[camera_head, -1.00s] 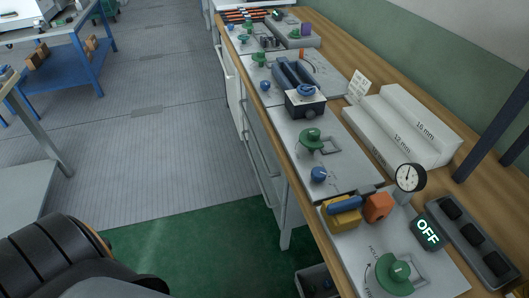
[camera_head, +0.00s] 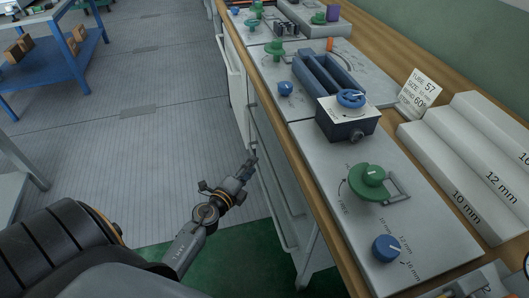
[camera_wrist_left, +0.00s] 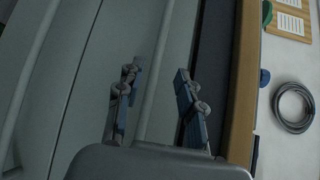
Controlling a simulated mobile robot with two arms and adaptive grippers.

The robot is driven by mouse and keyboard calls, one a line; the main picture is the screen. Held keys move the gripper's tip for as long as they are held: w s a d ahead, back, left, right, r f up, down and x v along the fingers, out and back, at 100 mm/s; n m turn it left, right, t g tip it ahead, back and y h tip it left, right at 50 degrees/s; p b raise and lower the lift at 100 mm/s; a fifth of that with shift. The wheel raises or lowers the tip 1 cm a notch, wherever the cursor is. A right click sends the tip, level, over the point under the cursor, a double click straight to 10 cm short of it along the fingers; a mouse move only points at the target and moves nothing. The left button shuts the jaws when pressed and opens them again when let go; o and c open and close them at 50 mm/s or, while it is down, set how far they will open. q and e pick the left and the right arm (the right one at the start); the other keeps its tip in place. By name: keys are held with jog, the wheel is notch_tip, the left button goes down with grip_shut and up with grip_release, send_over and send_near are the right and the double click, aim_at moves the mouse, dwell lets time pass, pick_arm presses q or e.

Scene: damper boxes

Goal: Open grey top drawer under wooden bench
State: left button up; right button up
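The grey drawer unit (camera_head: 277,178) stands under the wooden bench (camera_head: 285,128), its fronts seen at a steep angle with long bar handles. My left gripper (camera_head: 249,164) is beside the upper part of these fronts, partly end-on. In the left wrist view my left gripper (camera_wrist_left: 158,100) is open, its two fingers apart on either side of a long bar handle (camera_wrist_left: 154,75). The handle runs between the fingers; I cannot tell whether either finger touches it. The front (camera_wrist_left: 180,35) behind it looks closed. My right gripper is not in view.
The bench top carries grey plates with green and blue knobs, a dark box with a blue knob (camera_head: 347,117) and white stepped blocks (camera_head: 480,165). Another bar handle (camera_wrist_left: 30,65) runs parallel in the wrist view.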

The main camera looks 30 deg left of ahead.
aim_at(264, 150)
pick_arm(q)
jog(key=shift+w+a+f+b, duration=0.15)
jog(key=shift+w+f+b, duration=0.1)
jog(key=shift+w, duration=1.35)
jog(key=shift+w+a+f+b, duration=0.15)
jog(key=shift+w+f+b, duration=0.1)
jog(key=shift+w, duration=1.35)
jog(key=shift+w+a+f+b, duration=0.15)
jog(key=shift+w+f, duration=0.1)
jog(key=shift+w, duration=1.35)
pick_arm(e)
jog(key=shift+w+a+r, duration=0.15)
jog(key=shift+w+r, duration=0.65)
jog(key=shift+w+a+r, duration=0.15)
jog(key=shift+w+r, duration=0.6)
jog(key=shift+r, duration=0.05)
pick_arm(q)
jog(key=shift+c, duration=0.4)
grip_shut()
